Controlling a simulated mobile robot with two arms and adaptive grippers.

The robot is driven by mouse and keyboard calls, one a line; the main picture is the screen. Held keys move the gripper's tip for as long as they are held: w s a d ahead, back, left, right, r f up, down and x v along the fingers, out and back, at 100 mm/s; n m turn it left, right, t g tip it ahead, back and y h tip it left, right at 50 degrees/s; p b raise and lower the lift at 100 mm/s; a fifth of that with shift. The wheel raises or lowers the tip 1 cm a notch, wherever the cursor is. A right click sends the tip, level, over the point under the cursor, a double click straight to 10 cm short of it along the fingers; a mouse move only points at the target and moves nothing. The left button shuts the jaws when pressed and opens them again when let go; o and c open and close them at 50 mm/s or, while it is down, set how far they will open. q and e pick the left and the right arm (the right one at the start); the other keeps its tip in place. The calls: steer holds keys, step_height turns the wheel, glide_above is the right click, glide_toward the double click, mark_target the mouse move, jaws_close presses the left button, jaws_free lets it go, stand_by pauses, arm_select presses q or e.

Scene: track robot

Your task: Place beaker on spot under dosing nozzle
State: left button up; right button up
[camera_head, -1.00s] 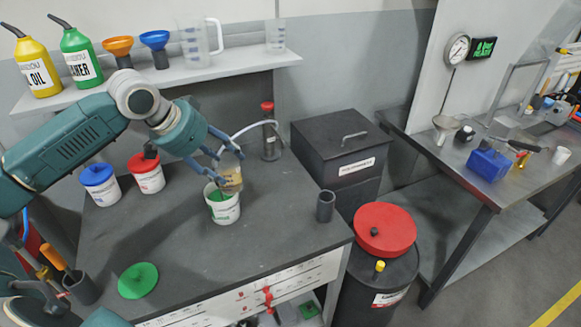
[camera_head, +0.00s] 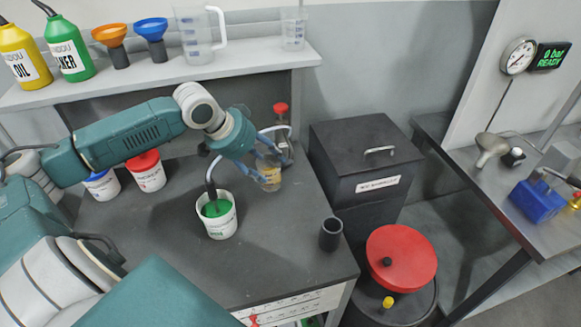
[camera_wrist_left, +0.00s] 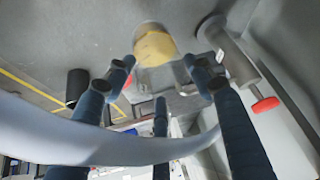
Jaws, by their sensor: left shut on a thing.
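My left gripper (camera_head: 262,165) is shut on a clear beaker (camera_head: 269,181) with yellow-amber contents. My right gripper is not seen.
A white pot with green contents (camera_head: 218,222) stands left of the beaker, with a dark curved tube in it. A dark cup (camera_head: 330,234) stands at the right bench edge. White pots with a red lid (camera_head: 144,160) and a blue lid are partly behind my arm.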

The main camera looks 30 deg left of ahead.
mark_target(267, 177)
arm_select(q)
step_height(267, 177, down, 6)
steer(key=shift+r+p, duration=0.15)
steer(key=shift+p, duration=0.3)
steer(key=w, duration=0.2)
steer(key=w+d+p, duration=0.1)
steer(key=shift+w+r, duration=0.2)
steer(key=shift+w, duration=0.15)
steer(key=w, duration=0.1)
steer(key=w+d+f+p, duration=0.1)
steer(key=w+p, duration=0.1)
steer(key=w, duration=0.1)
steer(key=shift+d+f, duration=0.2)
steer(key=shift+d, duration=0.1)
steer(key=o, duration=1.6)
steer(key=shift+f, duration=0.1)
